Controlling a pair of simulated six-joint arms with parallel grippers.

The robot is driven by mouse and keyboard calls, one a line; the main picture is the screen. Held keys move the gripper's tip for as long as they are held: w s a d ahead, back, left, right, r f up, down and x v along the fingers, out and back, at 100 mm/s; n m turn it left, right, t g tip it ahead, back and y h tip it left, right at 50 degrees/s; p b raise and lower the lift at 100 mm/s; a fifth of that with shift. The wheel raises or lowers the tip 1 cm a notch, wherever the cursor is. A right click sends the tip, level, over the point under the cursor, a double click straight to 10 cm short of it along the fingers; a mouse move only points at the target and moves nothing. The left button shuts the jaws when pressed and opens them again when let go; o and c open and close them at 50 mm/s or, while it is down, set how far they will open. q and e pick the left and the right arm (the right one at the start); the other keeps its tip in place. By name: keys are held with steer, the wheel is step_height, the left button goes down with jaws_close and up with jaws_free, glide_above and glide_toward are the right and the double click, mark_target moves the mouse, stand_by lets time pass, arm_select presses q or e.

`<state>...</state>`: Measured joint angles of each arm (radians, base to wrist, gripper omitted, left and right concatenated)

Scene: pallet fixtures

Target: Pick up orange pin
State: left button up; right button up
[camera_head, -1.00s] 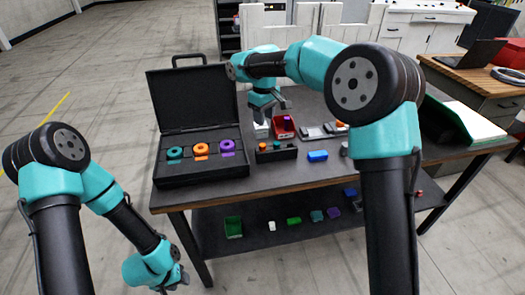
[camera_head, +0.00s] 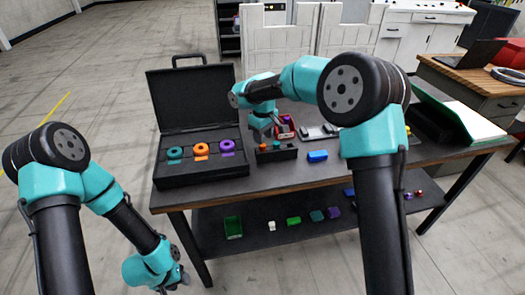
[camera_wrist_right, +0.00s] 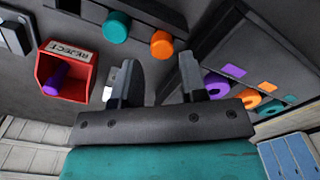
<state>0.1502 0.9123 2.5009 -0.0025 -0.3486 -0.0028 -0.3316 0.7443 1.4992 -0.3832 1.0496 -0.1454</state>
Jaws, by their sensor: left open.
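The orange pin (camera_wrist_right: 162,43) stands in a black holder (camera_head: 290,154) beside a teal pin (camera_wrist_right: 116,27). In the head view the orange pin (camera_head: 263,146) is at the holder's left end. My right gripper (camera_wrist_right: 158,80) is open and empty, its two fingers apart. In the head view my right gripper (camera_head: 284,128) hangs just behind the holder, near the red bin. The orange pin is beyond its fingertips and not between them. My left gripper (camera_head: 178,280) is open, low in front of the table at the left.
An open black case (camera_head: 170,181) holds teal, orange and purple rings. A red bin (camera_wrist_right: 50,85) labelled REJECT holds a purple pin (camera_wrist_right: 57,75). A blue block (camera_head: 317,156) lies right of the holder. Several parts lie on the lower shelf (camera_head: 265,243).

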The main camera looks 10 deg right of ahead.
step_height(320, 180, down, 4)
steer(key=shift+a+f, duration=0.1)
steer(key=shift+a, duration=0.05)
stand_by(0.5)
steer(key=c, duration=0.7)
steer(key=shift+r, duration=0.2)
step_height(320, 180, up, 9)
steer(key=shift+r, duration=0.4)
